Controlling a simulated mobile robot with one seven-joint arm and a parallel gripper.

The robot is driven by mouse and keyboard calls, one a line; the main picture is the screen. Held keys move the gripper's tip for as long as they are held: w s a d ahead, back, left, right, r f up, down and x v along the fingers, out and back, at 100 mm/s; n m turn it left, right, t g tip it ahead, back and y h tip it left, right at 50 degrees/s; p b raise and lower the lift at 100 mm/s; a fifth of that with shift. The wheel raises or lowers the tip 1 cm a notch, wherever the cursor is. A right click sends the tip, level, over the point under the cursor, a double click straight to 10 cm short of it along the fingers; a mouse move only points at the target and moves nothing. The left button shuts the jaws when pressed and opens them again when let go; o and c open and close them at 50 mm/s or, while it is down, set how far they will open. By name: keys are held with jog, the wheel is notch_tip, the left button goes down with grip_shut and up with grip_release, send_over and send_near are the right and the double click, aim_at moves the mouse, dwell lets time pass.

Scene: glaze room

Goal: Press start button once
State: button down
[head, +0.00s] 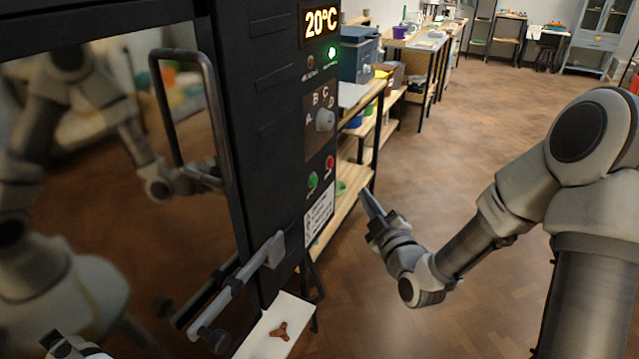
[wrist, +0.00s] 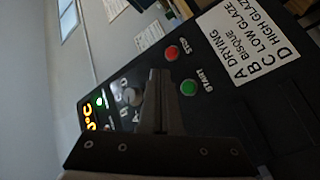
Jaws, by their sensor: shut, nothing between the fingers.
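The green start button (head: 313,180) is on the dark control panel of the kiln, below the dial and left of the red stop button (head: 329,162). In the wrist view the start button (wrist: 189,88) sits just right of my gripper's fingertips, with the label START beside it. The red stop button (wrist: 172,53) is above it there. My gripper (head: 368,198) is shut and empty, to the right of the panel in the head view, apart from the start button. The fingers (wrist: 158,75) point toward the panel.
The panel carries a 20°C display (head: 321,21), a lit green lamp (head: 332,53) and a dial (head: 324,120). The kiln door handle (head: 186,115) sticks out at left. A lever (head: 232,290) and a white shelf (head: 270,335) are below. Wooden shelving (head: 352,187) stands behind; floor at right is clear.

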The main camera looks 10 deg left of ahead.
aim_at(314, 181)
jog(key=w+a, duration=0.3)
jog(key=a, duration=0.5)
jog(key=shift+a, duration=0.2)
dwell(2.2)
jog(key=shift+w+a+b, duration=0.2)
jog(key=shift+a+b, duration=0.15)
jog(key=shift+a, duration=0.05)
jog(key=shift+w+a+b, duration=0.1)
jog(key=shift+a+b, duration=0.2)
jog(key=shift+a, duration=0.1)
dwell(0.8)
jog(key=shift+d, duration=0.1)
jog(key=shift+s+d+b, duration=0.3)
jog(key=shift+d+b, duration=0.1)
jog(key=shift+d, duration=0.3)
jog(key=shift+d, duration=0.1)
